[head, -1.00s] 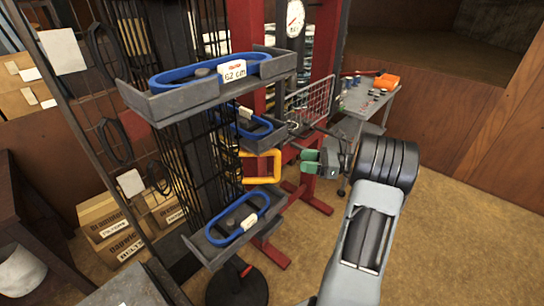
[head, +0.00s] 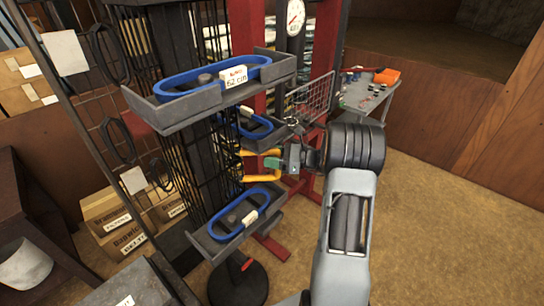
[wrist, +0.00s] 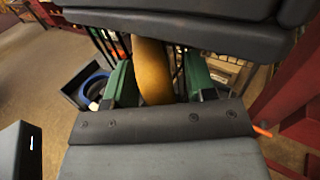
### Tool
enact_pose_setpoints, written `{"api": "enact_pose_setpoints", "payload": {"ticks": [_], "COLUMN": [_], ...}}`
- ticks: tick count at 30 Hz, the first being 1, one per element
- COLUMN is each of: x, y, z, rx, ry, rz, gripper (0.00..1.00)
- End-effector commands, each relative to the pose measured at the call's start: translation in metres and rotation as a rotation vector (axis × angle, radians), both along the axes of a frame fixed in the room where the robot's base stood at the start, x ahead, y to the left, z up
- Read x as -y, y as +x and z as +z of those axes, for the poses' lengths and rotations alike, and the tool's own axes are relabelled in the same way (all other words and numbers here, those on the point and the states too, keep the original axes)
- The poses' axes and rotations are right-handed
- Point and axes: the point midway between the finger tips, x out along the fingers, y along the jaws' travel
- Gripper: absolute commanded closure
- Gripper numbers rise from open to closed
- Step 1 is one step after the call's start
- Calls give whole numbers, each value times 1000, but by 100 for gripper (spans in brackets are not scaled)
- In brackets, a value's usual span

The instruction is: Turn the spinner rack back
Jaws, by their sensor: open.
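The spinner rack (head: 182,155) is a black wire column with grey trays on its right side, standing left of centre in the head view. A yellow loop handle (head: 262,178) sticks out from it between the middle and lower trays. My gripper (head: 272,162), with green fingers, is at the handle and partly covers it. In the wrist view the yellow handle (wrist: 150,72) passes between the two open green fingers (wrist: 158,85). Whether either finger touches it cannot be told.
The upper tray (head: 180,112) and lower tray (head: 215,250) hold blue loop belts with white tags. A red lift frame (head: 325,60) and a grey cart (head: 365,98) stand behind my arm. Cardboard boxes (head: 125,232) lie at left. The floor at right is clear.

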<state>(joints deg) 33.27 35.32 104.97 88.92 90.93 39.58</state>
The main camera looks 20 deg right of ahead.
Motion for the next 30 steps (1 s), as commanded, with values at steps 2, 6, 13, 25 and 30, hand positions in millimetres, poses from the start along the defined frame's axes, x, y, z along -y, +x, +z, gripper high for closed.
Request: {"api": "enact_pose_setpoints", "payload": {"ticks": [2,6,13,25,30], "x": [0,0,0,2,6], "y": [0,0,0,1,0], "z": [0,0,0,1,1], "rx": [0,0,0,1,2], "ry": [0,0,0,0,1], "rz": [0,0,-1,-6,-32], "gripper": [49,58,80,100,100]}}
